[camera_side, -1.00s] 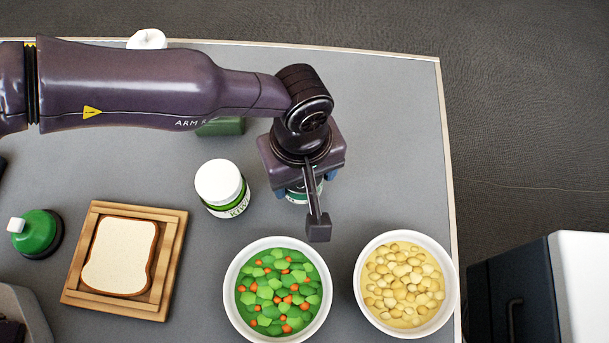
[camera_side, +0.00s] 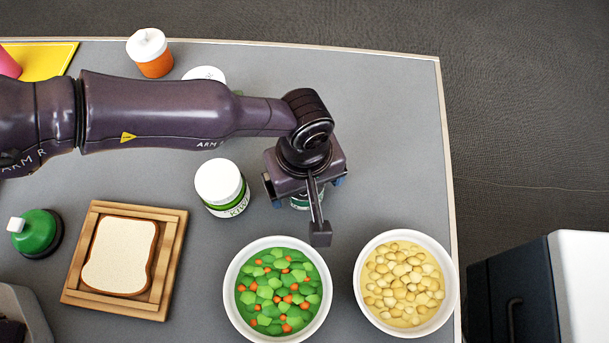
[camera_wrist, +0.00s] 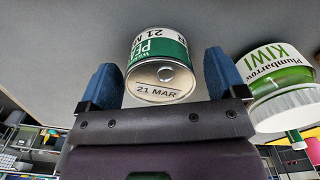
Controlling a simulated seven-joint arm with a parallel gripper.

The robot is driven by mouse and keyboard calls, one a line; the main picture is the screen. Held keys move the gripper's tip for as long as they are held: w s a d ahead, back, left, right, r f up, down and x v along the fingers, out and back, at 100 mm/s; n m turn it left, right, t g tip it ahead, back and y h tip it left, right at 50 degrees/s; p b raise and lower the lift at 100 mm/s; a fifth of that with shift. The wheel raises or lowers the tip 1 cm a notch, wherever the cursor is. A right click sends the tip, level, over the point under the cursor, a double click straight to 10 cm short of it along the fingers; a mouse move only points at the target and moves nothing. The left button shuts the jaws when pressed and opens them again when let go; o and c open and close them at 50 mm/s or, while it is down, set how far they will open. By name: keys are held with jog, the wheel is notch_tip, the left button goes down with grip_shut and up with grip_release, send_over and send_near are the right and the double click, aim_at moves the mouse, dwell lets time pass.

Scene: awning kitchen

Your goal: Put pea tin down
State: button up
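The pea tin (camera_side: 301,202) is mostly hidden under my gripper (camera_side: 306,190) in the side view. The wrist view shows the tin (camera_wrist: 158,62) as a small can with a green and white label and a metal end marked 21 MAR. My gripper (camera_wrist: 163,85) has its two blue fingers spread, one on each side of the tin. A gap shows on the right of the tin; the left finger is very close to it. The tin appears to stand on the grey table.
A kiwi jar (camera_side: 221,187) stands just left of my gripper. A bowl of peas and carrots (camera_side: 232,307) and a bowl of yellow pieces (camera_side: 449,300) are in front. Bread (camera_side: 119,256) lies on a wooden board (camera_side: 75,290). The table (camera_side: 400,130) is clear to the right and behind.

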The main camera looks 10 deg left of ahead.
notch_tip(320, 180, up, 12)
jog(key=shift+r, duration=0.2)
dwell(0.4)
jog(key=w+a+r+m+t+h, duration=0.1)
jog(key=w+a+r, duration=0.2)
jog(key=a+r, duration=0.8)
jog(key=w+a+r+m+t, duration=0.1)
jog(key=w+a+r+m, duration=0.1)
jog(key=a+r, duration=0.85)
jog(key=s+a+r+t, duration=0.1)
jog(key=s+a, duration=0.2)
jog(key=a, duration=0.4)
jog(key=s+a+r+t, duration=0.1)
jog(key=s+a, duration=0.2)
jog(key=a, duration=0.5)
jog(key=s+a+f+m+t+y, duration=0.1)
jog(key=s+a+f+m, duration=0.1)
jog(key=s+a, duration=0.7)
jog(key=shift+s+f+t, duration=0.25)
jog(key=shift+s+t, duration=0.05)
jog(key=shift+s, duration=0.85)
